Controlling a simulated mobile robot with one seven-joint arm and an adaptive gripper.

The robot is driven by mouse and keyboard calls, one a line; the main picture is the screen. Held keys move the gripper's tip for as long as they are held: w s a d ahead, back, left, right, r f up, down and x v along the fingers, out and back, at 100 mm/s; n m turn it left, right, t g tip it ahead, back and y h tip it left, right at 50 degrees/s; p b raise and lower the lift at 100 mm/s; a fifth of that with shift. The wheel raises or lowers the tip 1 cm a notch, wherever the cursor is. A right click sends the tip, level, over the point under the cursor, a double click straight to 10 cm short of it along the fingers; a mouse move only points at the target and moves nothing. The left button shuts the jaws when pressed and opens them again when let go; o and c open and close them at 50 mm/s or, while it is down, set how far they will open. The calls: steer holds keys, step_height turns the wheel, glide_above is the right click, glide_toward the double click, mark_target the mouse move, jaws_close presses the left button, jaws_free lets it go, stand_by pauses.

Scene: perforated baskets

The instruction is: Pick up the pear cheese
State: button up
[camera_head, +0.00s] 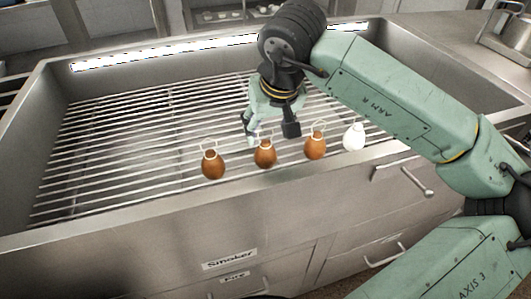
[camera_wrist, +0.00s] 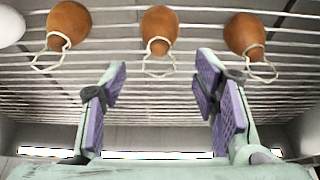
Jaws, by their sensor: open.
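Three brown pear-shaped cheeses with pale string loops lie in a row on the smoker grate: left (camera_head: 213,166), middle (camera_head: 265,154) and right (camera_head: 315,146). A white pear-shaped cheese (camera_head: 354,137) is at the row's right end. My gripper (camera_head: 270,136) is open and empty, just behind and above the middle brown cheese. In the wrist view the order is reversed. The middle brown cheese (camera_wrist: 160,25) is centred beyond my open fingertips (camera_wrist: 162,72), with its loop toward the gap. The white cheese (camera_wrist: 10,26) is cut off at the left edge.
The metal grate (camera_head: 120,150) sits inside a steel smoker with raised walls. Its front rim (camera_head: 130,215) runs close before the cheeses. The left part of the grate is clear.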

mark_target(266, 141)
steer(key=p+x, duration=0.1)
steer(key=x, duration=0.4)
steer(key=shift+f, duration=0.15)
jaws_close()
stand_by(0.5)
